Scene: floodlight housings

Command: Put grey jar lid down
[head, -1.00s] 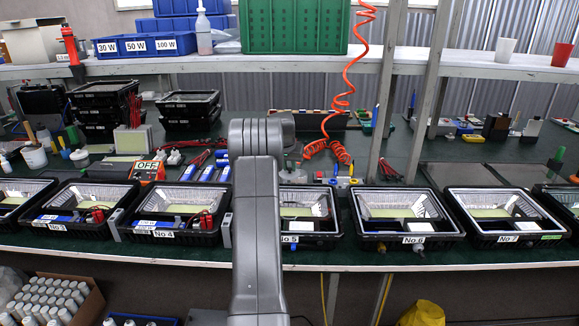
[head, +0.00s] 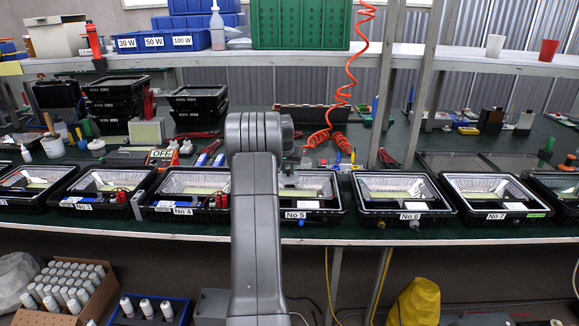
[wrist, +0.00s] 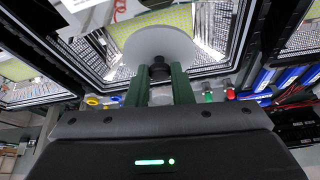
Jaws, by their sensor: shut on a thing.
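My gripper (wrist: 160,88) shows in the wrist view with two dark green fingers. They are shut on the dark knob of the grey jar lid (wrist: 158,45), a round pale grey disc. The lid is held over or in front of an open floodlight housing (wrist: 222,69); I cannot tell the gap between them. In the head view my own grey arm stands upright in the middle and hides the gripper and the lid.
A row of black floodlight housings, such as No 6 (head: 375,213), fills the bench's front edge. Behind them, the dark green bench top (head: 470,142) has some clear patches. An orange coiled hose (head: 343,95) hangs down. A shelf (head: 440,58) and posts stand behind.

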